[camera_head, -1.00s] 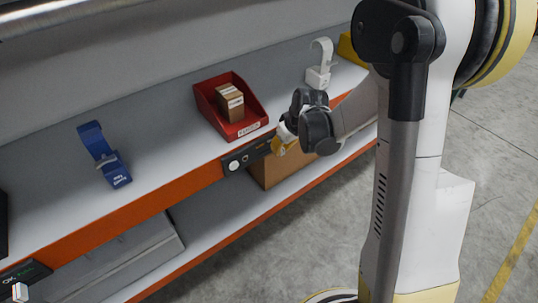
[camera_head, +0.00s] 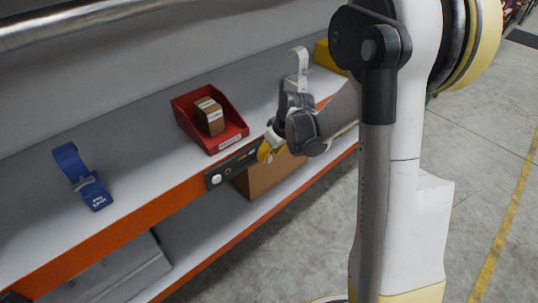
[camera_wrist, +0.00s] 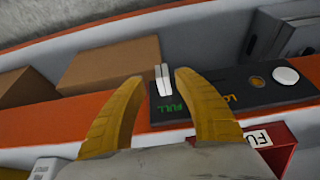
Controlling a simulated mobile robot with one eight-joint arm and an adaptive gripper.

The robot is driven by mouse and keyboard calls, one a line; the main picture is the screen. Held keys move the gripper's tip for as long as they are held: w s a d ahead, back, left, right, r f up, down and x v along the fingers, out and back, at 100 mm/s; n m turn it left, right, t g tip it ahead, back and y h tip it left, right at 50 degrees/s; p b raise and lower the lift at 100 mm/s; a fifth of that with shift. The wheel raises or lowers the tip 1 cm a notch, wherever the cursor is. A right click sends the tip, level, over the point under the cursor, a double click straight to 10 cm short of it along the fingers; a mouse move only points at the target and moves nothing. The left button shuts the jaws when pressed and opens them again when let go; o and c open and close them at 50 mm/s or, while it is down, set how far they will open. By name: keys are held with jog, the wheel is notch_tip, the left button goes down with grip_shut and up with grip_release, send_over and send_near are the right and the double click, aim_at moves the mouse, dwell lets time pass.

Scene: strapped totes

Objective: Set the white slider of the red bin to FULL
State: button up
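The red bin (camera_head: 240,134) stands on the shelf with a brown box (camera_head: 209,116) in it. Its dark control panel (camera_head: 233,167) is on the orange shelf edge below it. In the wrist view the white slider (camera_wrist: 162,80) stands up from the panel (camera_wrist: 210,92) beside the green FULL label (camera_wrist: 172,109), at the end away from the round white button (camera_wrist: 286,76). My gripper (camera_wrist: 160,76) has its yellow fingers apart, one on each side of the slider, with gaps showing. In the head view my gripper (camera_head: 265,152) is at the panel's right end.
A blue holder (camera_head: 80,178) stands left of the bin and a white hook-shaped holder (camera_head: 297,72) to its right. A yellow bin (camera_head: 325,56) is farther right. A cardboard box (camera_head: 262,178) sits on the lower shelf under the panel. The floor in front is clear.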

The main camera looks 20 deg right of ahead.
jog(key=v, duration=1.1)
jog(key=shift+s+r, duration=0.1)
jog(key=shift+s, duration=0.05)
jog(key=s+a+r+m+t, duration=0.1)
jog(key=s+a+r, duration=0.2)
jog(key=s, duration=0.6)
jog(key=s+a+r+m+t+h, duration=0.1)
jog(key=s+a+r+m+t, duration=0.1)
jog(key=s+a, duration=0.4)
jog(key=s+r, duration=0.1)
jog(key=s, duration=0.2)
jog(key=shift+a+m, duration=0.2)
jog(key=shift+m, duration=0.1)
jog(key=shift+s+r, duration=0.1)
jog(key=shift+s, duration=0.05)
dwell(0.7)
